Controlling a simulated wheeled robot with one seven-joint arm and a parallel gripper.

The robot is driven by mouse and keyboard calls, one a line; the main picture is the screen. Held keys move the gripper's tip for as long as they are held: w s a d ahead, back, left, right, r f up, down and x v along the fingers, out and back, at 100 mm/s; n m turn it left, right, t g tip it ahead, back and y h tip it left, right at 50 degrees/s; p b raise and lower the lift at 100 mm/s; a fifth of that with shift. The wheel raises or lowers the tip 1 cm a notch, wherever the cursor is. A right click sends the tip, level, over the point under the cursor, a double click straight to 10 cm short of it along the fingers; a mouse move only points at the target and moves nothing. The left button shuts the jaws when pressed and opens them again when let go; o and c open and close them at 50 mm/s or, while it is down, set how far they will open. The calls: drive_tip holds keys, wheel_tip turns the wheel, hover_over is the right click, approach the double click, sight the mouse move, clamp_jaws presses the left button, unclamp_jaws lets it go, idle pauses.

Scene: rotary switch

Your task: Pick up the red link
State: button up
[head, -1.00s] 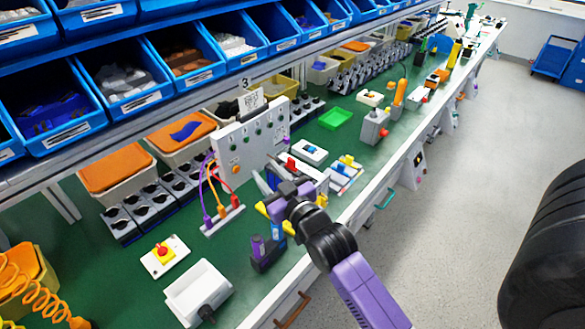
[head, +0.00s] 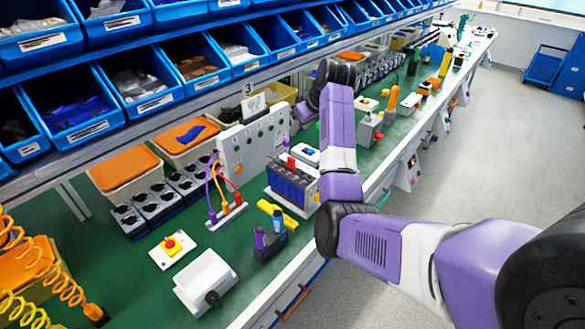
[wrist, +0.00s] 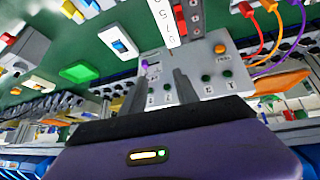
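The red link (head: 291,163) is a small red piece on top of the dark rack (head: 292,188), which stands in front of the grey panel. It also shows in the wrist view (wrist: 180,20), near the top edge, beside a white numbered strip. My gripper (wrist: 158,80) shows two dark fingers, spread apart, with nothing between them. The fingers point towards the grey panel, and the red link lies beyond them, apart from them. In the head view my gripper (head: 302,112) is behind and above the rack, partly hidden by my arm.
The grey panel (head: 255,142) with knobs stands close to my gripper. Purple, orange and red cables (head: 225,190) run left of the rack. A yellow piece (head: 278,213), a white box (head: 207,283) and a red button (head: 171,244) sit on the green bench. Blue bins (head: 140,85) hang above.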

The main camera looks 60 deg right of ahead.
sight(292, 159)
drive_tip(key=a+f, duration=0.1)
drive_tip(key=f, duration=0.1)
drive_tip(key=s+a+f+n+g+y, duration=0.1)
drive_tip(key=a, duration=0.1)
drive_tip(key=a+f+y, duration=0.1)
drive_tip(key=f, duration=0.1)
drive_tip(key=shift+s+a+f+n+g, duration=0.3)
drive_tip(key=shift+n, duration=0.1)
drive_tip(key=shift+w+a+p+x, duration=0.15)
drive_tip(key=shift+p+x, duration=0.25)
drive_tip(key=shift+x, duration=0.95)
drive_tip(key=shift+w+a+p+x, duration=0.1)
drive_tip(key=shift+w+p+x, duration=0.25)
drive_tip(key=shift+x, duration=1)
drive_tip(key=shift+s+r, duration=0.1)
clamp_jaws()
